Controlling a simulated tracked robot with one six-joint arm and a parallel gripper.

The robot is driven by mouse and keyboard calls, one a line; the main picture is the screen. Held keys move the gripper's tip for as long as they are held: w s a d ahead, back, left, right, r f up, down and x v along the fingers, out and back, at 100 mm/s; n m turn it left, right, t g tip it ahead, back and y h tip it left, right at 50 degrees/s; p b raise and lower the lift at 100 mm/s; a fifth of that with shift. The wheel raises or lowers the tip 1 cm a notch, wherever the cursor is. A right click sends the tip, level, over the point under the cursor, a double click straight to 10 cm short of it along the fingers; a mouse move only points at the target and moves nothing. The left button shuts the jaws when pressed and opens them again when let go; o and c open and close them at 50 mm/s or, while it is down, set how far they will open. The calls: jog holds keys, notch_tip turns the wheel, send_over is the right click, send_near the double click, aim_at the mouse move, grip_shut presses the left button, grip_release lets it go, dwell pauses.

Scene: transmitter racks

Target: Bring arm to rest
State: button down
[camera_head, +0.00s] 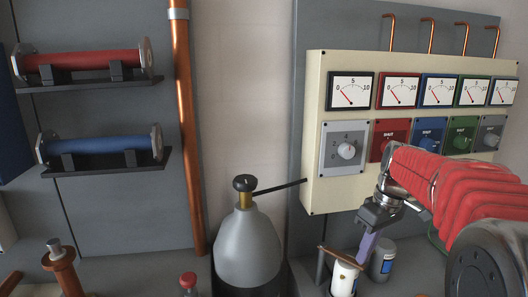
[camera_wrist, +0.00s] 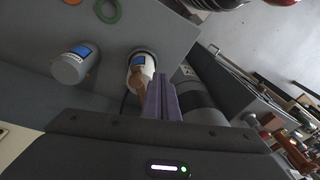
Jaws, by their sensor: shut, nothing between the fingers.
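My arm, in a red ribbed sleeve, reaches in from the right of the head view. My gripper (camera_head: 366,251) points down in front of the cream meter panel (camera_head: 315,130). In the wrist view the purple fingers of my gripper (camera_wrist: 160,80) are together, with nothing between them. A white canister (camera_head: 342,282) with a brown handle-like part stands just below and left of the fingertips. It also shows beside the fingers in the wrist view (camera_wrist: 136,64); I cannot tell whether they touch it.
A grey canister (camera_head: 383,262) stands close to the right of the white one. A large grey bottle (camera_head: 247,248) with a black knob stands to the left. Red (camera_head: 85,61) and blue (camera_head: 100,145) cylinders lie on wall brackets. A copper pipe (camera_head: 186,130) runs up the wall.

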jog(key=s+a+m+t+h, duration=0.1)
jog(key=s+a+m+t, duration=0.1)
jog(key=s, duration=0.9)
jog(key=s+a+f+m+t, duration=0.1)
jog(key=s+a+m+t, duration=0.2)
jog(key=s+a, duration=0.4)
jog(key=shift+s+a+m+h, duration=0.15)
jog(key=shift+s+m+h, duration=0.35)
jog(key=shift+s, duration=2)
jog(key=c, duration=2.5)
grip_release()
